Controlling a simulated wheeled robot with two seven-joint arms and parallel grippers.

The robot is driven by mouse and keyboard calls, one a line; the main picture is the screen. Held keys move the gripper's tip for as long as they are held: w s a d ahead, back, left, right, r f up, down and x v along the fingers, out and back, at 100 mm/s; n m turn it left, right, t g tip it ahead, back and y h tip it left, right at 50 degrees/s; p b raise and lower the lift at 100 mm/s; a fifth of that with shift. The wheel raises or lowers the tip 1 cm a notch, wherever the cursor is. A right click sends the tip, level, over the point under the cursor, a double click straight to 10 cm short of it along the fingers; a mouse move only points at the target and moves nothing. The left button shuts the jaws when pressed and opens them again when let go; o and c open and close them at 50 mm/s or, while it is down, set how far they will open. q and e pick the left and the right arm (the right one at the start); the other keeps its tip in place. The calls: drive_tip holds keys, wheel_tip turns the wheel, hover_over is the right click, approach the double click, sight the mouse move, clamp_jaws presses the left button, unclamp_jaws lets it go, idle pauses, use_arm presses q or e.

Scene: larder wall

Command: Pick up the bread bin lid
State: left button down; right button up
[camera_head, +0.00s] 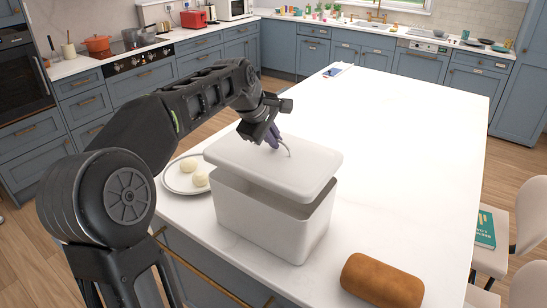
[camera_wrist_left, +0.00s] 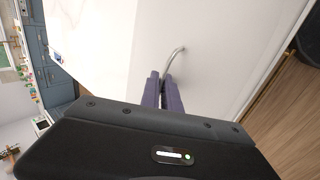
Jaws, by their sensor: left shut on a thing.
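The white bread bin lid (camera_head: 265,163) is raised above the white bread bin (camera_head: 258,218), with a dark gap between them that is widest at the right. My left gripper (camera_head: 274,142) is shut on the lid's thin curved metal handle (camera_head: 289,150). In the left wrist view the purple-grey fingers (camera_wrist_left: 163,82) are closed together at the handle (camera_wrist_left: 176,54), above the pale lid surface (camera_wrist_left: 215,65). The bin stands upright on the counter; its inside is mostly hidden by the lid. My right gripper is not in view.
A plate (camera_head: 170,186) with two pale buns (camera_head: 200,179) stands close to the left of the bin. A brown loaf (camera_head: 382,281) lies at the front right of the white island (camera_head: 400,130). The island's middle and right are clear. Chairs (camera_head: 526,215) stand at the right.

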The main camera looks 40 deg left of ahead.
use_arm(q)
drive_tip(key=shift+r, duration=1.2)
